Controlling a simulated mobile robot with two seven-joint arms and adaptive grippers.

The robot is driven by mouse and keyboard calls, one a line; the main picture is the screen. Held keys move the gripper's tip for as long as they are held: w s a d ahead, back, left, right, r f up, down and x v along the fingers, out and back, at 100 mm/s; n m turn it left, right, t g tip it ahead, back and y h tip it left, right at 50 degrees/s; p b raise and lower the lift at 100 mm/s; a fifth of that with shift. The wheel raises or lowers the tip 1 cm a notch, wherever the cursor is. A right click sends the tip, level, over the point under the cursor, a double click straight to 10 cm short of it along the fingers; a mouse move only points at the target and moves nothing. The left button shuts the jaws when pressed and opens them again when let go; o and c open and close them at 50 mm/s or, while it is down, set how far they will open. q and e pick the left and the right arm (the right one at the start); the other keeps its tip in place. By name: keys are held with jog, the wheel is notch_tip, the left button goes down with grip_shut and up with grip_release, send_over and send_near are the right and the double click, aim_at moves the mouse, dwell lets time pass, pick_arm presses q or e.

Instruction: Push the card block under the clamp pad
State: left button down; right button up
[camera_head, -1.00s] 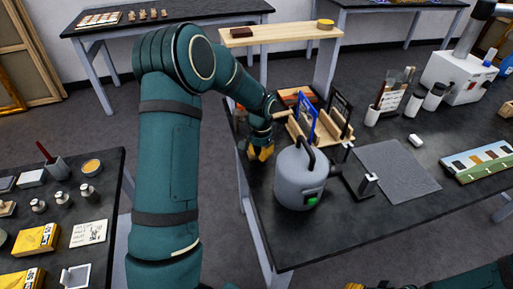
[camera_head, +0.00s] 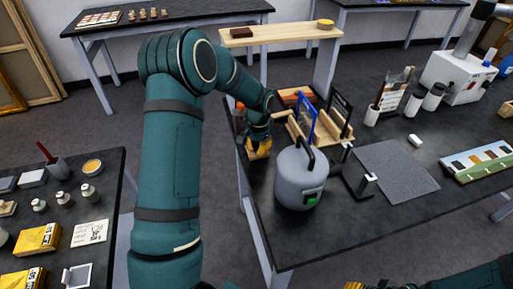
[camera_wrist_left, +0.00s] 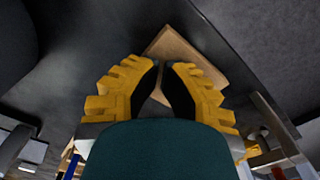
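My left gripper (camera_head: 258,148) is low at the table's left edge, beside the grey canister. In the left wrist view its yellow fingers (camera_wrist_left: 166,75) are partly apart, with a narrow gap between the black pads. A flat tan block (camera_wrist_left: 195,58) lies just past the fingertips; I cannot tell if they touch it, or if it is the card block. A small dark clamp-like stand with a pale top (camera_head: 370,178) stands right of the canister. My right gripper (camera_head: 365,285) is mostly cut off at the bottom edge.
The grey canister (camera_head: 300,180) stands between my left gripper and the stand. A wooden rack (camera_head: 325,130) with a blue panel is behind it. A grey mat (camera_head: 397,172) and a white block (camera_head: 416,140) lie to the right. The table's front area is bare.

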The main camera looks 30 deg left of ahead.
pick_arm(q)
jog(key=shift+w+a+p, duration=0.35)
jog(key=shift+w+a, duration=0.95)
jog(key=shift+a, duration=0.25)
jog(key=shift+w+a+p, duration=0.35)
jog(key=shift+w+a, duration=0.95)
jog(key=shift+a, duration=0.2)
dwell(0.5)
jog(key=shift+w+a+r, duration=0.15)
jog(key=shift+a+r, duration=0.05)
jog(key=shift+a, duration=0.05)
